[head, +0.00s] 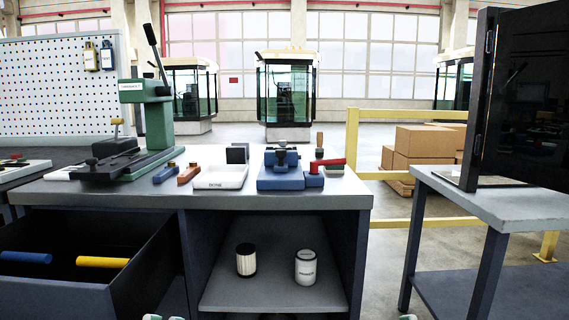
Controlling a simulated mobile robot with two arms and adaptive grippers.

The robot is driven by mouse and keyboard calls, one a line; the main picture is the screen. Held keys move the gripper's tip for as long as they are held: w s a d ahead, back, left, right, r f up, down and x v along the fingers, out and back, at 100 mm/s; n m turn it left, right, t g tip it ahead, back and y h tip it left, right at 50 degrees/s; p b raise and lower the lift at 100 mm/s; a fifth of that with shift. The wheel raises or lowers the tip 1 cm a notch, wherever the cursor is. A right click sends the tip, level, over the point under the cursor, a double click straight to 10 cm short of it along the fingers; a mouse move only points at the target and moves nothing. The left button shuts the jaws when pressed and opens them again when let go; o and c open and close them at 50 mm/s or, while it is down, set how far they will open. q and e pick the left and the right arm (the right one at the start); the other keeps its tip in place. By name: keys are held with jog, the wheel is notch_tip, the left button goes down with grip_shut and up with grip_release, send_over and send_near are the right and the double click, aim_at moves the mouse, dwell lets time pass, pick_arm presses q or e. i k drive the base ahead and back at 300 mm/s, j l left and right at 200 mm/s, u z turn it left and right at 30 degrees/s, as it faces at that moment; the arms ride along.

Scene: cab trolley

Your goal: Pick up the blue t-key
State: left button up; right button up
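A small blue piece with a dark and brass-coloured end, which looks like the blue t-key (165,172), lies on the grey workbench top (335,200). It is right of the green press and just left of a similar orange-brown piece (188,174). My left gripper (164,318) shows only as two pale tips with a gap between them at the bottom edge, well below the bench top and apart from the key. Of my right gripper (408,317) only one small tip shows at the bottom edge, right of the bench. The rest of both grippers is out of frame.
A green lever press (158,110), a white tray (221,178) and a blue vise-like fixture (280,178) stand on the bench. An open drawer (70,295) juts out front left. A side table (510,208) with a dark panel stands right. Bare floor lies between.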

aim_at(27, 258)
jog(key=i+l+u, duration=0.2)
jog(key=l, duration=0.25)
jog(key=i+l+u, duration=0.2)
jog(key=l, duration=0.25)
jog(key=i+l+u, duration=0.2)
jog(key=l, duration=0.3)
jog(key=l+u, duration=0.2)
jog(key=l, duration=0.35)
jog(key=i+l+u, duration=0.2)
jog(key=l, duration=0.35)
jog(key=k+j, duration=0.05)
